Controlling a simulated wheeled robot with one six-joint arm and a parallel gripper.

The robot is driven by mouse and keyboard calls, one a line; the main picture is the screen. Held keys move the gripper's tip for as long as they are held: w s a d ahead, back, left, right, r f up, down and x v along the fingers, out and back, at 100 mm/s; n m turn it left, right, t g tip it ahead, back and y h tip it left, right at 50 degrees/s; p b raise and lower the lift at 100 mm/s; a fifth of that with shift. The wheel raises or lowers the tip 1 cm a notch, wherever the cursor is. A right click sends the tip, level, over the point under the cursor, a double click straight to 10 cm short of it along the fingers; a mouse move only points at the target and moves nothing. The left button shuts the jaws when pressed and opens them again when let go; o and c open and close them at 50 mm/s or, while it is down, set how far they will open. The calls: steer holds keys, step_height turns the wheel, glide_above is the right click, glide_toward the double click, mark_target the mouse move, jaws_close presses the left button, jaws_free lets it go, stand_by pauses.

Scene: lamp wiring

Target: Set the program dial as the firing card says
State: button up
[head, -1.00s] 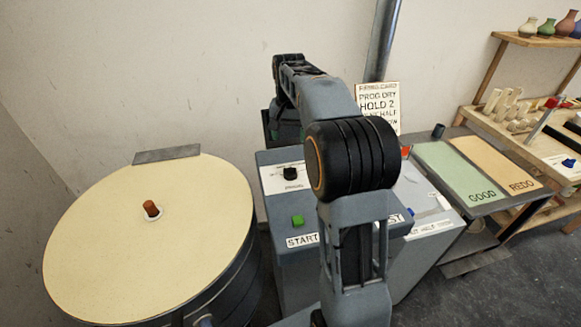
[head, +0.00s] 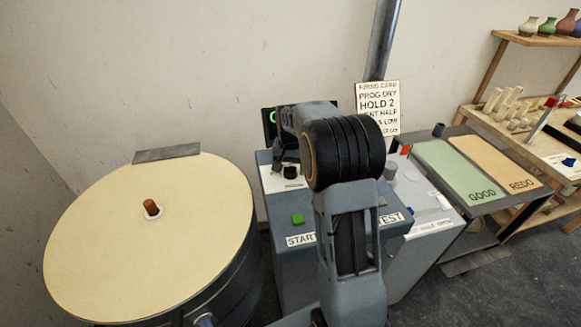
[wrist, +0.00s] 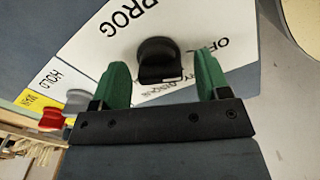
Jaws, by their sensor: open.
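The program dial is a black knob (wrist: 157,60) on a white plate marked PROG, on the control box's top. It has a pale mark at its end nearest my gripper; the position words around it are partly hidden, with OFF readable. In the head view the dial (head: 291,172) shows beside my wrist. My gripper (wrist: 163,70) is open, its green fingers to either side of the dial and apart from it. The firing card (head: 377,97) stands at the back and reads PROG DRY, HOLD 2, VENT HALF; a lower line ends in LOW.
A green START button (head: 298,219) sits in front of the dial. In the wrist view a grey knob (wrist: 77,98) by HOLD and a red part (wrist: 51,119) lie to the left. A big round kiln lid (head: 110,240) is left of the box; GOOD and REDO trays are right.

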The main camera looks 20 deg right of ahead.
steer(key=shift+f, duration=0.1)
steer(key=shift+c, duration=0.4)
steer(key=c, duration=0.8)
steer(key=shift+c, duration=0.2)
steer(key=m, duration=0.4)
steer(key=shift+m, duration=0.4)
steer(key=shift+m+p, duration=0.35)
steer(key=shift+m, duration=1.55)
steer(key=o, duration=0.9)
